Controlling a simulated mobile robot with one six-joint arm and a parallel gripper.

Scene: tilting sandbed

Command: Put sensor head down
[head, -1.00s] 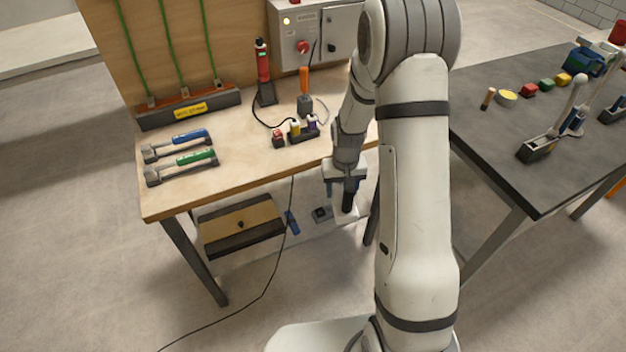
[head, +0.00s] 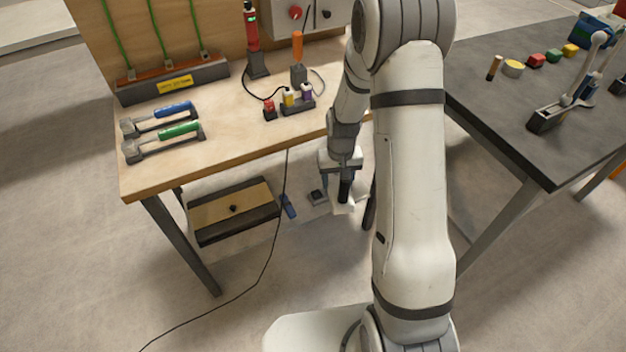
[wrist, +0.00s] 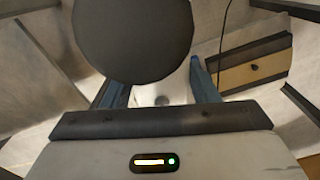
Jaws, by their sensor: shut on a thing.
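My gripper (head: 341,188) points down beside the right front part of the wooden bench, below its top. It is shut on a dark object, which I take to be the sensor head (head: 345,183). In the wrist view this shows as a large dark grey round face (wrist: 132,38), in front of the gripper's blue fingers (wrist: 160,92), covering part of them. The exact contact is hidden. A pale piece (head: 342,208) shows just under the gripper; whether they touch I cannot tell.
A drawer box (head: 233,212), a blue item (head: 288,206) and a small grey block (head: 318,197) are under the bench (head: 220,160). On top are two hammer-like tools (head: 160,128) and small coloured items (head: 290,101). A dark table (head: 510,110) stands right. A cable (head: 268,255) trails down.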

